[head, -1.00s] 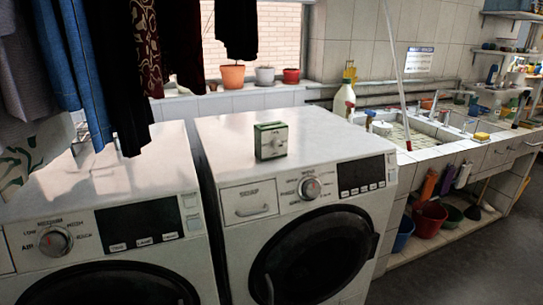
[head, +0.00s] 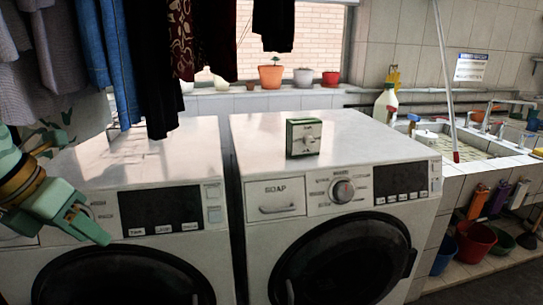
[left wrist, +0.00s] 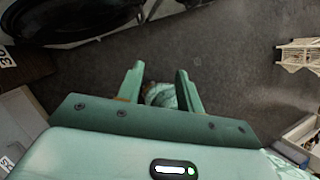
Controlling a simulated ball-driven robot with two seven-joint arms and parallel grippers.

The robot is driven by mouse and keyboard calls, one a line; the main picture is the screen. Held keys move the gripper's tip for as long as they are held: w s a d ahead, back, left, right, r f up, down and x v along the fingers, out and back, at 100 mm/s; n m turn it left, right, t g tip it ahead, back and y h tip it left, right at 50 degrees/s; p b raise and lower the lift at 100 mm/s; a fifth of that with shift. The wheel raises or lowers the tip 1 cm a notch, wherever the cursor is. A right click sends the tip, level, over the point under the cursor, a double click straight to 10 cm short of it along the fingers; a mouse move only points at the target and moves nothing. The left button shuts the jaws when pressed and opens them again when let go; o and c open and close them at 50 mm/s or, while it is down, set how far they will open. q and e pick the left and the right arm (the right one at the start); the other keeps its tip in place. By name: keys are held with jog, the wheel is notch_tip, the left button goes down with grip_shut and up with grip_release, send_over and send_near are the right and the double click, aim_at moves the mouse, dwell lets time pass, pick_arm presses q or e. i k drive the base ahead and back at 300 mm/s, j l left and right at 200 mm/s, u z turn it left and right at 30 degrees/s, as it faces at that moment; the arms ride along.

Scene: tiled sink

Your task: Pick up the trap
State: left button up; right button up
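A small box with a green frame and a white front with a knob (head: 304,139) stands upright on top of the right washing machine (head: 385,140). No label shows that it is the trap, and no other object in view is clearly one. My left gripper (head: 88,228) is at the lower left of the head view, in front of the left washing machine and well apart from the box. In the left wrist view the fingers of my left gripper (left wrist: 160,82) are spread above the dark floor, with no object gripped between them. My right gripper is not in view.
The left washing machine (head: 180,150) stands beside the right one, with clothes (head: 125,60) hanging above it. A bottle (head: 386,106) and a tiled sink (head: 490,143) are at the right. A white slatted object (left wrist: 299,56) is on the floor.

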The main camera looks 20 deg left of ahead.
aim_at(296, 129)
jog(key=i+l+u, duration=0.15)
jog(key=i+l, duration=0.15)
jog(key=i+l+u, duration=0.1)
jog(key=i+l, duration=0.15)
jog(key=i+l+u, duration=0.15)
jog(key=l, duration=0.3)
jog(key=i+l+u, duration=0.1)
jog(key=i+l, duration=0.2)
jog(key=i+l+u, duration=0.15)
jog(key=l, duration=0.35)
jog(key=i+l+u, duration=0.2)
jog(key=i+l, duration=0.15)
jog(key=l, duration=0.3)
jog(key=i+l+u, duration=0.15)
jog(key=l, duration=0.2)
jog(key=i+l+u, duration=0.1)
jog(key=l, duration=0.25)
jog(key=i+l, duration=0.15)
jog(key=i, duration=0.1)
